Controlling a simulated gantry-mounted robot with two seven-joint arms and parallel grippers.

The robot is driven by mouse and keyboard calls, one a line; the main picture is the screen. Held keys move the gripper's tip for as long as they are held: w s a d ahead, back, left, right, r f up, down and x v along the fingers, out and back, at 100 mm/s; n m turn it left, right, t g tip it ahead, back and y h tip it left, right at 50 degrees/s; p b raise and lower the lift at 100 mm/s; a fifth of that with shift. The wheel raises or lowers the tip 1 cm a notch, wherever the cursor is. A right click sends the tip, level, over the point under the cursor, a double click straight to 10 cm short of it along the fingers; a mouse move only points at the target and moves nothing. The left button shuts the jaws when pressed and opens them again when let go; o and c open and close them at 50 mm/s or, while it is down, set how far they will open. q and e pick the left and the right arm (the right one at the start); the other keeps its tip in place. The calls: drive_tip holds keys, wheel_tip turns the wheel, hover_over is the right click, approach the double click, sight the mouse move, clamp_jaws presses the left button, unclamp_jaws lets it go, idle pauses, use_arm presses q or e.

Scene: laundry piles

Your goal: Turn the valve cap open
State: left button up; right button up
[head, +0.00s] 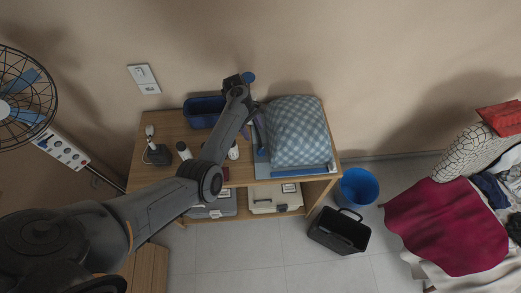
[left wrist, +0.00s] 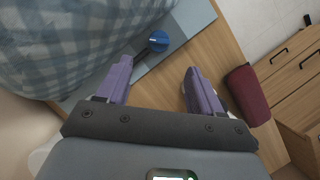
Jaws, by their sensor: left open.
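The valve cap appears to be a round blue knob (left wrist: 158,41) with a dark stem, on a flat grey-blue board (left wrist: 180,32) beside a checked pillow. In the head view a small dark spot on the board (head: 262,135) may be the same knob, but it is too small to be sure. My left gripper (left wrist: 157,67) has its two purple fingers spread apart, with nothing between them. The knob shows beyond the fingertips, apart from them. In the head view the left gripper (head: 247,122) is over the table, partly hidden by its arm. My right gripper is not in view.
The blue checked pillow (head: 297,130) covers much of the board. A blue bin (head: 203,104) and small items stand on the wooden table (head: 150,178). A dark red roll (left wrist: 248,95) lies right of the fingers. A blue bucket (head: 358,188) and black basket (head: 338,232) stand on the floor.

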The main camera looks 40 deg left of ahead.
sight(262, 150)
use_arm(q)
drive_tip(key=b+x, duration=0.2)
drive_tip(key=x, duration=0.8)
drive_tip(key=shift+d+f, duration=0.3)
drive_tip(key=shift+c, duration=0.2)
drive_tip(key=c, duration=1)
